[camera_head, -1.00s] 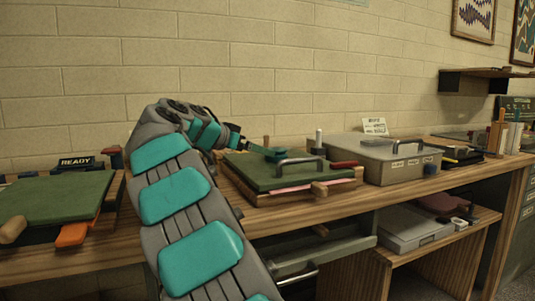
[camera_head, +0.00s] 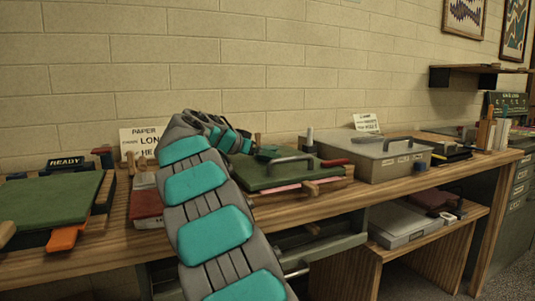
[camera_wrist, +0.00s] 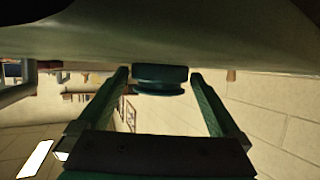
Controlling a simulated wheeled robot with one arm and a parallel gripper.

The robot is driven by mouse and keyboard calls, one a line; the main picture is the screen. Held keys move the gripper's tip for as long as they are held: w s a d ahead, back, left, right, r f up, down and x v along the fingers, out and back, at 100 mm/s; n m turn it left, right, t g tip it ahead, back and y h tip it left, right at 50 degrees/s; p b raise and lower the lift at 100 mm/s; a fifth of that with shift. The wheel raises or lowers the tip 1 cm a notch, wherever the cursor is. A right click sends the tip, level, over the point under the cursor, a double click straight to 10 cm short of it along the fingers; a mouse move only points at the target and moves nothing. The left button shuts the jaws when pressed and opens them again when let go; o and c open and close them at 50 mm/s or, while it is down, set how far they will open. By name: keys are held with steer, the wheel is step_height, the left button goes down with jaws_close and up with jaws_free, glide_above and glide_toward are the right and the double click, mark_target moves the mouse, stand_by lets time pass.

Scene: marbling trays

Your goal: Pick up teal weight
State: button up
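The teal weight (camera_wrist: 160,79) is a dark, round, grooved disc in the wrist view. It rests on the green board (camera_wrist: 230,45), which fills the top of that view, upside down. My gripper (camera_wrist: 160,76) is open, with one finger to each side of the weight and a small gap showing at both sides. In the head view the weight (camera_head: 267,152) shows small at the left part of the green-topped board (camera_head: 300,173), beside a dark handle. My gripper (camera_head: 250,147) reaches it from the left, partly hidden behind my arm.
A grey lidded box (camera_head: 378,158) stands right of the board. Another green board (camera_head: 50,198) with an orange piece (camera_head: 64,238) lies at left. A red item (camera_head: 146,203) sits below a paper sign (camera_head: 140,138). A grey upright peg (camera_head: 309,139) stands behind the board.

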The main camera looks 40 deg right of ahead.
jaws_close()
stand_by(0.7)
